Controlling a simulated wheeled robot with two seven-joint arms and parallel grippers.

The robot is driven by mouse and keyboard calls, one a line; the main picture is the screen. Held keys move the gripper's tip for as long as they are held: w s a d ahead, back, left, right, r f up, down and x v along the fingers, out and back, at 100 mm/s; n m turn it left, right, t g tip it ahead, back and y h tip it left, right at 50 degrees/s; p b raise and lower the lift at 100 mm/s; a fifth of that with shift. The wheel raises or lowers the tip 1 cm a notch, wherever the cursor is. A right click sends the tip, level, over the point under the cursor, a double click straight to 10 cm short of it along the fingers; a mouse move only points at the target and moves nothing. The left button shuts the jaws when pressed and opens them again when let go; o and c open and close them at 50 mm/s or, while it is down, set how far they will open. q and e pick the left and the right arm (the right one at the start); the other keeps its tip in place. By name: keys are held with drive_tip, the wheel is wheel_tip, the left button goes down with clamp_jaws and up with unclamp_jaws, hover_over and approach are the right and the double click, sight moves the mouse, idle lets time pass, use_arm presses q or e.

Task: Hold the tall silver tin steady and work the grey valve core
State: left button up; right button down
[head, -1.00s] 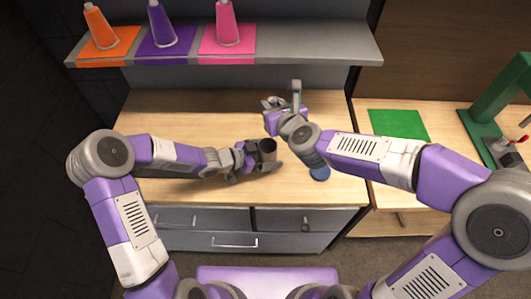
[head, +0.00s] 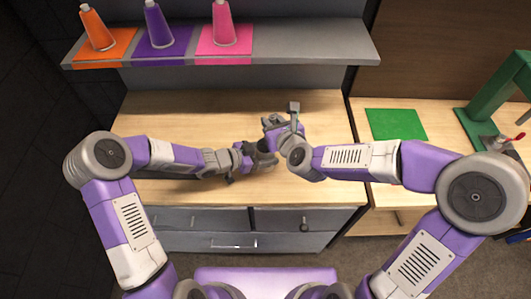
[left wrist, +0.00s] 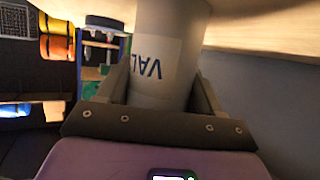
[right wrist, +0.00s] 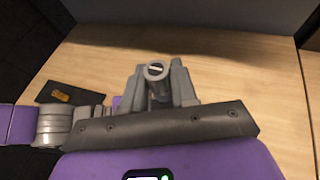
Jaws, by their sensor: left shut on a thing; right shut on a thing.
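The tall silver tin stands between my left gripper's fingers in the left wrist view (left wrist: 175,25). Its pale label shows the letters VAL upside down. My left gripper (head: 262,160) is shut on the tin low over the wooden worktop. In the head view my right gripper hides the tin. The grey valve core (right wrist: 155,71), a round piece with a slotted end, sits between my right gripper's fingers (right wrist: 158,85). My right gripper is shut on it, close above my left gripper. I cannot tell whether the core is seated in the tin.
The worktop (head: 180,110) is clear at the back. A shelf (head: 310,42) behind holds orange, purple and pink cones on mats. A green mat (head: 395,124) and a green stand (head: 490,95) are at right. A dark flat thing with an orange mark (right wrist: 62,96) lies left.

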drive_tip(key=shift+f, duration=2.45)
drive_tip(key=c, duration=0.8)
unclamp_jaws()
wheel_tip(320, 180, up, 10)
drive_tip(key=shift+r, duration=0.1)
